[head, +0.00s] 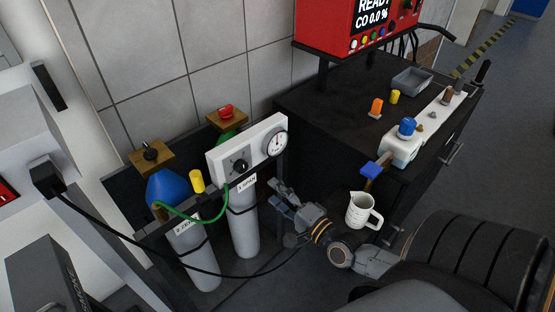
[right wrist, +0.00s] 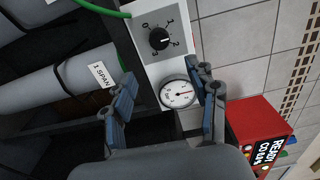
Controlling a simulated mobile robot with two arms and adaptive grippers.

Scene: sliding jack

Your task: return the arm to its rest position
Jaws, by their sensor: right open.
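My right gripper (head: 283,195) is open and empty in the head view. It is in front of the cylinder labelled 1 SPAN (head: 243,222), below the white regulator panel (head: 248,150). In the right wrist view its two blue-padded fingers (right wrist: 165,108) stand apart, with the round gauge (right wrist: 179,94) visible between them. The black selector knob (right wrist: 159,39) is above the gauge there and clear of the fingers. I cannot see the fingers touching anything. My left gripper is not in view.
A dark cabinet (head: 330,108) carries a red analyser (head: 330,25) and small parts. A second cylinder (head: 195,250), a green hose (head: 205,219) and a black cable (head: 120,242) are at the left.

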